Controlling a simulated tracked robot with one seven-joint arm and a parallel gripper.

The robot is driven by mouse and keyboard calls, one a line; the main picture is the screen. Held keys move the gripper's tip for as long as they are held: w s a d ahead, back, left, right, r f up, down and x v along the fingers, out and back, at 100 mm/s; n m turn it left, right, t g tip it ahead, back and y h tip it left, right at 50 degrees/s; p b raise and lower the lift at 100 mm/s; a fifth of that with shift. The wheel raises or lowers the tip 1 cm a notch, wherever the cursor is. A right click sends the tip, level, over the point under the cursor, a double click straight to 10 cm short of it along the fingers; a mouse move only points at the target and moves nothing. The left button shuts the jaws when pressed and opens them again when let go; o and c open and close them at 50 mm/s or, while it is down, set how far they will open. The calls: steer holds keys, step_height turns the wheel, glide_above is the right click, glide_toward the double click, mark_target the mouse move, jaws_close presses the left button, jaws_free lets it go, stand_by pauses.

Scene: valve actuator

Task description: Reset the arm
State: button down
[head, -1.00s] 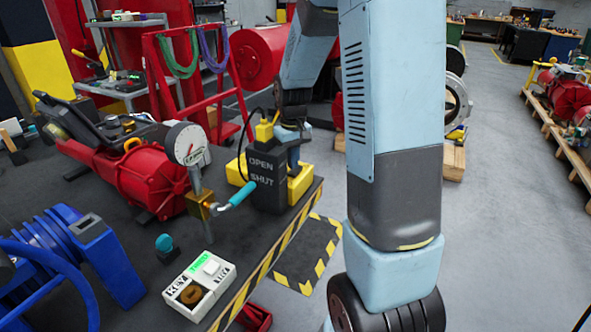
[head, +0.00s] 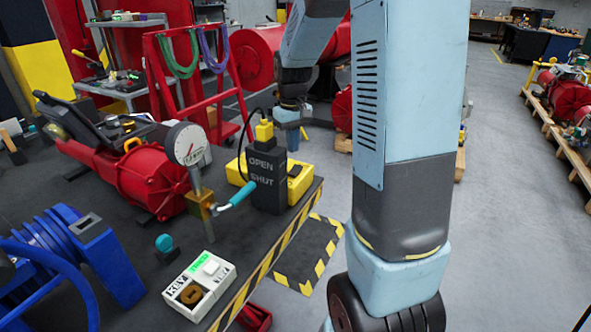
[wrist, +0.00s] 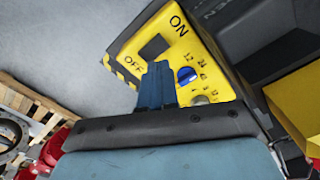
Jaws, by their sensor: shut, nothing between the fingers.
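My gripper (head: 293,145) shows behind the black valve actuator box, with its blue fingers shut and pointing down. In the head view it appears above the yellow control box (head: 300,182), apart from it. In the wrist view the shut, empty fingers (wrist: 158,68) overlap the yellow panel (wrist: 205,65), which is marked ON and OFF. A blue knob (wrist: 187,76) and a grey knob (wrist: 200,100) sit to the right of the fingers. My arm hides part of the floor at centre right.
The black OPEN/SHUT box (head: 265,180) has a teal handle (head: 238,194) beside a pressure gauge (head: 188,145). A white key box (head: 199,286) lies at the bench's front. A blue reel (head: 75,255) stands at left. A red rack (head: 208,85) stands behind.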

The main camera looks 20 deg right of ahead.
stand_by(0.4)
steer(key=s+a+r+t, duration=0.2)
steer(key=s+r, duration=0.2)
steer(key=s, duration=0.4)
steer(key=s+a+r+m+t, duration=0.1)
steer(key=s+r, duration=0.4)
steer(key=s, duration=0.3)
steer(key=s+a+r+t, duration=0.2)
steer(key=s+r, duration=0.3)
steer(key=s, duration=0.3)
steer(key=shift+s+a+m+t, duration=0.2)
steer(key=shift+a+m+t, duration=0.1)
steer(key=shift+a, duration=0.05)
